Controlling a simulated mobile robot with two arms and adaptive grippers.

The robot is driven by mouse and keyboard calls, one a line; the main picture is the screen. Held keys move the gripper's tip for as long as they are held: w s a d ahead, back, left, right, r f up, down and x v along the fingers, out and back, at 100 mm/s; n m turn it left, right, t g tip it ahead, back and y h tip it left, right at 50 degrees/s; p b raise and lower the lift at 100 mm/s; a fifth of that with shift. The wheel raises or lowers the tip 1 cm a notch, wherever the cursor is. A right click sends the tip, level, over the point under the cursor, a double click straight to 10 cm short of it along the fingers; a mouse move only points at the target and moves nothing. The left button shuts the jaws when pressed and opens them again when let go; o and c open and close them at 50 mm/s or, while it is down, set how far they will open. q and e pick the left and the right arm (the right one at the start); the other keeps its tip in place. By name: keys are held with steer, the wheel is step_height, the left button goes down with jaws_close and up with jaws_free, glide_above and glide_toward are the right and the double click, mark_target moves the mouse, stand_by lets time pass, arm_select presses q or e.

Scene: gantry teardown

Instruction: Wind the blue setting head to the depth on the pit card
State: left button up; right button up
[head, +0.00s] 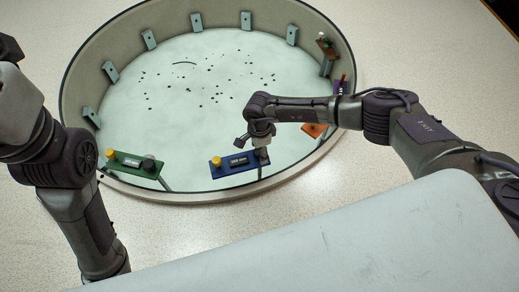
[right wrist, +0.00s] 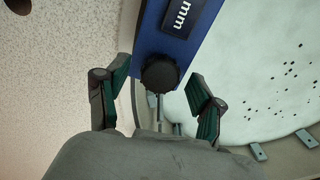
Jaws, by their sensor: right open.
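The blue setting head (head: 232,167) sits on the near rim of the round pit. In the right wrist view the black knob (right wrist: 160,75) lies between the fingertips of my right gripper (right wrist: 157,98), with a gap on each side. My right gripper (head: 256,147) is open over the knob in the head view. My left gripper is out of view; only its arm shows. I cannot make out the pit card.
A green setting head (head: 135,163) stands on the rim to the left. An orange one (head: 314,130) and a purple one (head: 340,88) are on the right rim, partly behind my right arm. Several grey brackets line the pit wall (head: 180,30). Dark specks dot the pale pit floor (head: 200,120).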

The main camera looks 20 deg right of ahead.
step_height(320, 180, up, 12)
stand_by(0.4)
steer(key=shift+f, duration=0.1)
